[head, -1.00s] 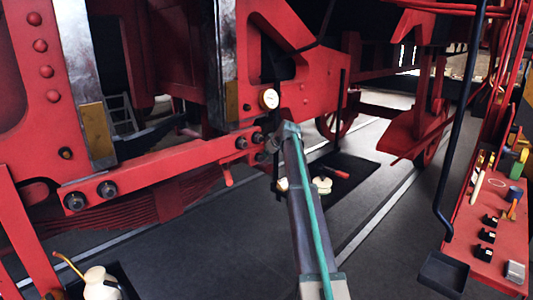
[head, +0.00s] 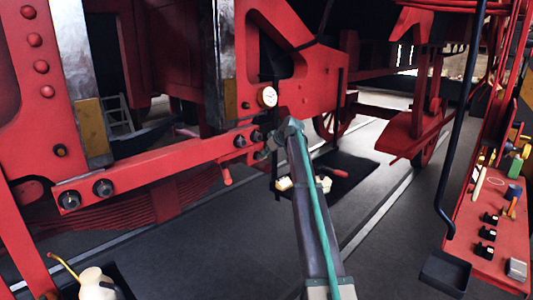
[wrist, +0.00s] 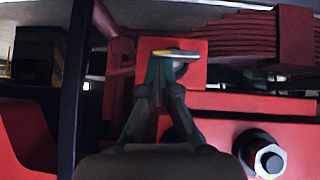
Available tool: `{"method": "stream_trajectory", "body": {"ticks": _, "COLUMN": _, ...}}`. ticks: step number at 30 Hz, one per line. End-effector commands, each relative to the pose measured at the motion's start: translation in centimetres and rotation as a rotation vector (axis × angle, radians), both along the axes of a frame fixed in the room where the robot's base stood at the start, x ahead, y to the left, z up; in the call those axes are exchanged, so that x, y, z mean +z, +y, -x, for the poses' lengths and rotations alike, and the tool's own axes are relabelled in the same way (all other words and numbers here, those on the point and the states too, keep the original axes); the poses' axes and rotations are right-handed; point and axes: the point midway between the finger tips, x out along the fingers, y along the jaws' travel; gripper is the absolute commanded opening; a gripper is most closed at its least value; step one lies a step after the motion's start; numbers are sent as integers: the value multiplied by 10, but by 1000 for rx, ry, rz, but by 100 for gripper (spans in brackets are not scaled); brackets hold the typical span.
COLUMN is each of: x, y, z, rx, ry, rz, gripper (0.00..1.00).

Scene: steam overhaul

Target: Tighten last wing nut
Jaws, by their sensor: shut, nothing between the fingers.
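My gripper (wrist: 160,58) is shut with nothing held between its fingers. In the wrist view its tips are at a small flat metallic piece with a yellowish left end (wrist: 178,53), in front of a red block (wrist: 200,70). This piece may be the wing nut, but I cannot tell for sure. The fingertips overlap it in the picture; contact is unclear. In the head view my gripper (head: 268,150) is at the right end of the red beam (head: 170,158), below a white-faced gauge (head: 267,97). No wing nut can be made out there.
A large hex nut (wrist: 265,158) sits close by at the lower right of the wrist view. A dark upright bar (wrist: 74,90) stands left of my gripper. A black mat (head: 345,170) with tools lies on the floor. A red tool shelf (head: 490,225) stands right.

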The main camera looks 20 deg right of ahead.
Motion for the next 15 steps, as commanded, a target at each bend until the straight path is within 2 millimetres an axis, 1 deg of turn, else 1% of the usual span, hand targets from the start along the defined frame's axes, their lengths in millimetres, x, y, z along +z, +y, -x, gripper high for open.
{"method": "stream_trajectory", "body": {"ticks": 1, "x": -2, "y": -2, "z": 3, "rx": -1, "ry": 12, "rz": 7, "gripper": 0}}
{"method": "stream_trajectory", "body": {"ticks": 2, "x": 1, "y": -2, "z": 3, "rx": -1, "ry": 11, "rz": 7, "gripper": 0}}
{"method": "stream_trajectory", "body": {"ticks": 5, "x": 18, "y": 0, "z": 3, "rx": 0, "ry": 5, "rz": 5, "gripper": 0}}
{"method": "stream_trajectory", "body": {"ticks": 8, "x": 40, "y": 3, "z": 2, "rx": 2, "ry": -2, "rz": 5, "gripper": 0}}
{"method": "stream_trajectory", "body": {"ticks": 9, "x": 46, "y": 3, "z": 5, "rx": 2, "ry": -4, "rz": 4, "gripper": 0}}
{"method": "stream_trajectory", "body": {"ticks": 11, "x": 51, "y": -2, "z": 16, "rx": 0, "ry": -5, "rz": 4, "gripper": 0}}
{"method": "stream_trajectory", "body": {"ticks": 15, "x": 73, "y": -10, "z": 35, "rx": 0, "ry": -8, "rz": 4, "gripper": 0}}
